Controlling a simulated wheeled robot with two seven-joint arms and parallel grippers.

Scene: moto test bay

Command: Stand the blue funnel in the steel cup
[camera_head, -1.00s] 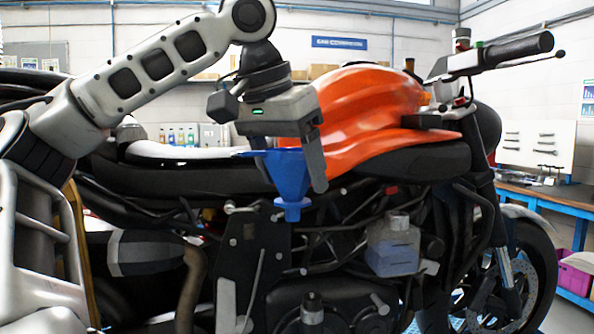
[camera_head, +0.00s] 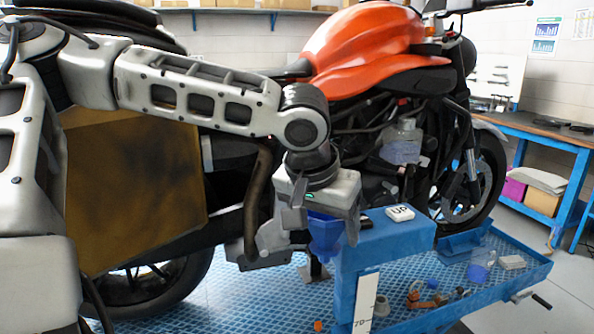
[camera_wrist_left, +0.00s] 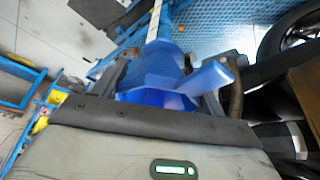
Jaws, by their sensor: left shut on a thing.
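My left gripper (camera_head: 325,230) points down and is shut on the blue funnel (camera_head: 324,243), near the left end of a blue raised ledge. The funnel's spout points down and its lower end is close to the ledge's side; I cannot tell if they touch. In the left wrist view the blue funnel (camera_wrist_left: 155,75) fills the space between the fingers of the gripper (camera_wrist_left: 170,80). I cannot clearly make out the steel cup; a small grey cylindrical piece (camera_head: 381,306) lies low in the blue tray. My right gripper is not in view.
The blue stand (camera_head: 385,243) carries a white "UP" block (camera_head: 400,214). The blue tray (camera_head: 520,268) holds a clear beaker with blue content (camera_head: 478,271), a white block (camera_head: 512,262) and small orange parts (camera_head: 430,298). The orange motorcycle (camera_head: 365,40) stands behind.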

